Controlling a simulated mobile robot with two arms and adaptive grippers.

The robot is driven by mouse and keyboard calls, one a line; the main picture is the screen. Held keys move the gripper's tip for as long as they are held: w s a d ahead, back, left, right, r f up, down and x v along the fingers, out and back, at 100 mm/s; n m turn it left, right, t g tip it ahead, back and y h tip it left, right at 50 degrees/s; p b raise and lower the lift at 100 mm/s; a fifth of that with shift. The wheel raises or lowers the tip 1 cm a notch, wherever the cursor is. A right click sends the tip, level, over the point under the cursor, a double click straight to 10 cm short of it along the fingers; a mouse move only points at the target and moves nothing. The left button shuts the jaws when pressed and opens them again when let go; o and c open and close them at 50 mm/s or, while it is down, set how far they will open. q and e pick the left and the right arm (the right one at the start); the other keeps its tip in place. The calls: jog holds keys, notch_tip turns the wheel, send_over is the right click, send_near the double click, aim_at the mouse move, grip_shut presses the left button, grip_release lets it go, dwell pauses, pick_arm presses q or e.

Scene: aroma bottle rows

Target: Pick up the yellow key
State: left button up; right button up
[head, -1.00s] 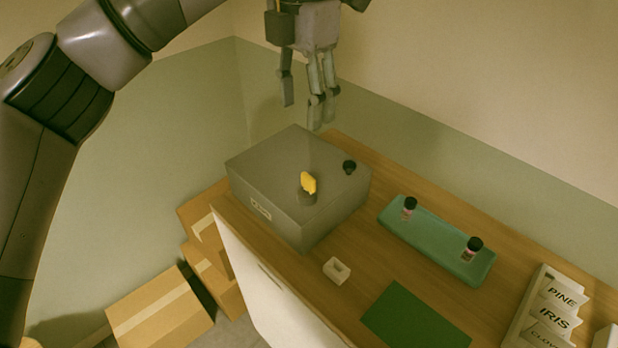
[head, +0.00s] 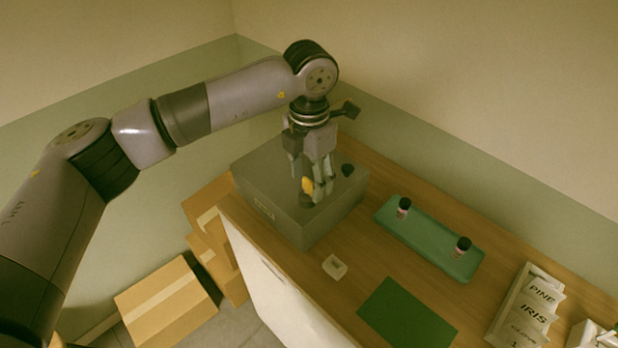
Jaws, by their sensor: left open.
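The yellow key (head: 307,186) stands upright in a small dark round holder on top of the grey box (head: 275,215). My left gripper (head: 316,188) is above the box top, fingers pointing down. Its fingers are open and sit right at the key, beside or around it. They partly cover the holder and the area behind the key. I cannot tell whether a finger touches the key. My right gripper is not in view.
A dark knob (head: 348,170) sits on the box close to my left gripper. On the wooden table are a teal tray (head: 430,236) with two small dark-capped bottles, a small white holder (head: 334,267), a green mat (head: 407,315) and a labelled card rack (head: 508,301). Cardboard boxes (head: 166,302) stand on the floor.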

pick_arm(q)
jog(key=shift+f, duration=0.7)
jog(key=shift+c, duration=0.4)
jog(key=c, duration=1)
jog(key=shift+r, duration=0.1)
jog(key=shift+c, duration=0.2)
jog(key=shift+r, duration=0.4)
jog(key=shift+c, duration=0.4)
notch_tip(320, 180, up, 11)
jog(key=b, duration=0.4)
jog(key=shift+s, duration=0.1)
grip_shut()
notch_tip(320, 180, up, 7)
send_over(309, 181)
jog(key=shift+r+b, duration=0.4)
jog(key=shift+r, duration=0.2)
